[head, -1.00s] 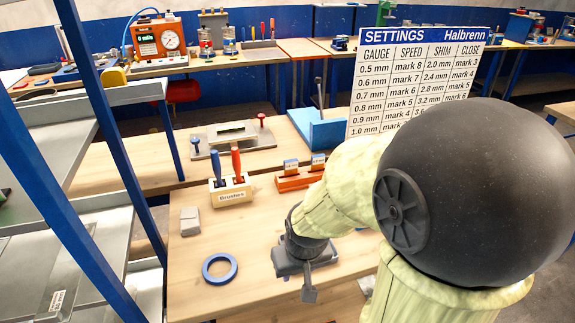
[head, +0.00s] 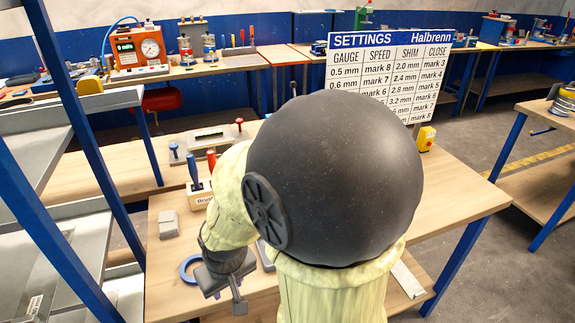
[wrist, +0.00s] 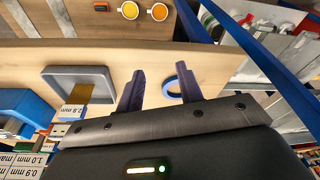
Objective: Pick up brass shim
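A flat brass-coloured strip (wrist: 104,93), which looks like the brass shim, shows in the wrist view. It lies left of my fingers, between a grey tray and a white label; whether it rests in the tray or stands in front of it I cannot tell. My gripper (wrist: 160,70) is open, its two dark fingers apart with nothing between them. The strip is outside the finger gap. In the head view my gripper (head: 238,296) hangs over the bench beside the blue ring. My arm hides the middle of the bench, and I cannot see the strip there.
The grey tray (wrist: 58,72) is near the strip. A blue ring (head: 187,264) and grey block (head: 168,229) lie on the bench, with the brush holder (head: 201,198) behind. The settings sign (head: 388,70) stands at the back. Blue rack posts (head: 92,160) rise at left.

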